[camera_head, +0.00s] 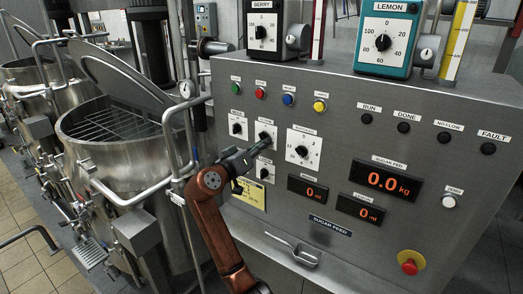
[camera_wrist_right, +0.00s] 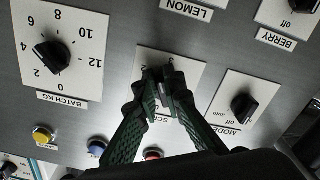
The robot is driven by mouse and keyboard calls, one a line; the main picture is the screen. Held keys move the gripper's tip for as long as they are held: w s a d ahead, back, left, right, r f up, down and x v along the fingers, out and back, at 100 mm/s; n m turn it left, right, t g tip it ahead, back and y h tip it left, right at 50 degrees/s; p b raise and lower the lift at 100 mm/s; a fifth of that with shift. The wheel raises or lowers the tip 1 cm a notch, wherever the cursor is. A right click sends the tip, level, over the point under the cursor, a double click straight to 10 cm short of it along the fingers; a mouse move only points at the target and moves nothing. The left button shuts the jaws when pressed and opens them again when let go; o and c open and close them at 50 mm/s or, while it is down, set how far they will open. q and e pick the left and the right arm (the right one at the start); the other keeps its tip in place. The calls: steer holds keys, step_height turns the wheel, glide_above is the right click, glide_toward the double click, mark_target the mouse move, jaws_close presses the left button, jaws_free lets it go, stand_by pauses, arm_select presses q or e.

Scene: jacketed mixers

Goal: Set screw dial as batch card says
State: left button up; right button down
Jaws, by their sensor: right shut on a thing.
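My right gripper (camera_head: 262,144) is at the panel, shut on the screw dial's knob; the same gripper (camera_wrist_right: 167,85) shows from behind in the wrist view. The screw dial's white plate (camera_wrist_right: 190,74) shows around the fingers, with its label partly covered. The plate (camera_head: 266,127) also shows in the head view. The fingers hide most of the knob, so I cannot tell its setting. A yellow card (camera_head: 252,193) is on the panel below the dials; its writing is too small to read. My left gripper is not in view.
The batch kg dial (camera_wrist_right: 50,55) and the mode dial (camera_wrist_right: 244,106) flank the screw dial closely. Coloured buttons run along the panel, including a yellow one (camera_head: 320,106). A red stop button (camera_head: 410,262) is at lower right. Steel mixers (camera_head: 120,130) stand at left.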

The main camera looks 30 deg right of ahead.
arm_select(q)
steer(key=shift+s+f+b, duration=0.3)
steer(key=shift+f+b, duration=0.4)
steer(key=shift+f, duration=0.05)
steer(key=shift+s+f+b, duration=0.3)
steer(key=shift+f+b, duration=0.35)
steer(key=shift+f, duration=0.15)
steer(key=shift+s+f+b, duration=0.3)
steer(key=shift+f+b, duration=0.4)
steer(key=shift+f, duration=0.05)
arm_select(e)
steer(key=shift+w+a+f+m, duration=0.1)
steer(key=shift+w+f+m, duration=0.05)
steer(key=shift+m, duration=0.8)
steer(key=shift+w+f+m, duration=0.1)
steer(key=shift+m, duration=0.8)
steer(key=shift+w+a+f+m, duration=0.1)
steer(key=shift+w+f+m, duration=0.05)
steer(key=shift+m, duration=0.8)
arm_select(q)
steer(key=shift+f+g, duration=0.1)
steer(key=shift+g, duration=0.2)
arm_select(e)
steer(key=shift+r, duration=0.1)
steer(key=c, duration=2.1)
jaws_free()
steer(key=shift+o, duration=0.3)
steer(key=shift+r, duration=0.1)
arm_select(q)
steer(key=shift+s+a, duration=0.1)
